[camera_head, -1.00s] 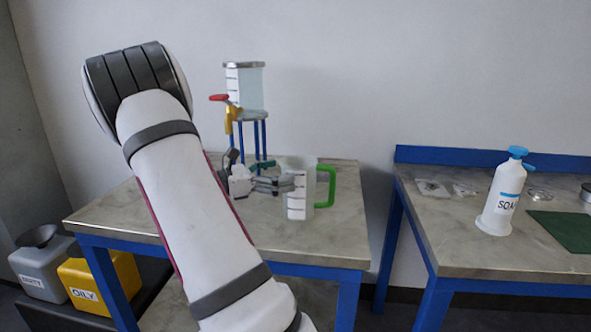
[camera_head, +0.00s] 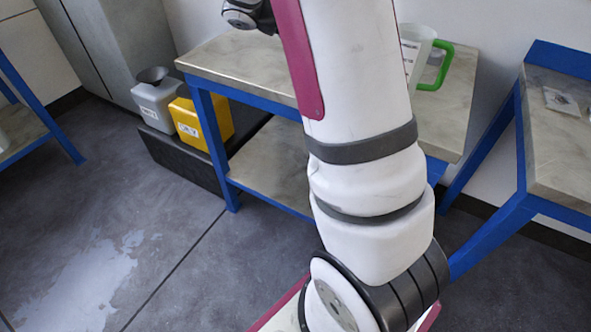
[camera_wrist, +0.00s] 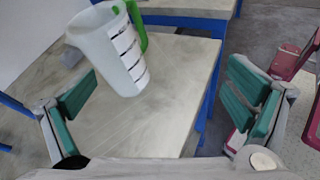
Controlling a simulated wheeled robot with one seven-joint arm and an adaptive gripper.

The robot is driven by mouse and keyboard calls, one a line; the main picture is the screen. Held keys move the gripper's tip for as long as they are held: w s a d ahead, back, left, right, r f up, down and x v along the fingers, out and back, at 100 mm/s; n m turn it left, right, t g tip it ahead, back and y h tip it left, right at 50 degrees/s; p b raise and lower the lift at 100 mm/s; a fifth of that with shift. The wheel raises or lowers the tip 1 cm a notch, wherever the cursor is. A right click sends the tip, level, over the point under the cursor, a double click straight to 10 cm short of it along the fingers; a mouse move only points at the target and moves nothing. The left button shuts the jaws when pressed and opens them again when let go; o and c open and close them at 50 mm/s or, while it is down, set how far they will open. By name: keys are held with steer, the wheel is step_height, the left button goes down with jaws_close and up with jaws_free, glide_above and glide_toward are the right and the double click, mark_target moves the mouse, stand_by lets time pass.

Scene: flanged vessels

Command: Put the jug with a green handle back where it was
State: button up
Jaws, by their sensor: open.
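The jug (camera_head: 413,58) is translucent white with a green handle (camera_head: 437,68) and dark measuring marks. In the head view it stands on the grey-topped table, partly hidden behind my arm. The jug also shows in the wrist view (camera_wrist: 118,52), at the upper left and beyond the fingers, with its green handle toward the top. My gripper (camera_wrist: 163,92) is open, with its two green-padded fingers wide apart and nothing between them. It is apart from the jug. The fingers are not visible in the head view.
The table (camera_head: 235,56) has blue legs and a lower shelf. A white container (camera_head: 157,100) and a yellow container (camera_head: 205,115) stand on a dark low platform at left. Another blue-framed table (camera_head: 560,140) is at right, across a gap. The floor at front left is clear.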

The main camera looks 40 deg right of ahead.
steer(key=s+a+m+t+y, duration=0.3)
steer(key=s+a+t+y, duration=0.2)
steer(key=a, duration=1.1)
steer(key=s+a+f+m+t+y, duration=0.1)
steer(key=s+a+m+t+y, duration=0.2)
steer(key=s+a, duration=0.6)
steer(key=a+t+y, duration=0.2)
steer(key=a+t, duration=0.1)
steer(key=a, duration=0.4)
steer(key=shift+s+a+f+m, duration=0.2)
steer(key=shift+s+a+m, duration=0.1)
steer(key=shift+s, duration=0.05)
step_height(320, 180, up, 15)
steer(key=t+p, duration=0.2)
steer(key=p, duration=1.1)
steer(key=shift+d+t, duration=0.2)
steer(key=shift+t, duration=0.1)
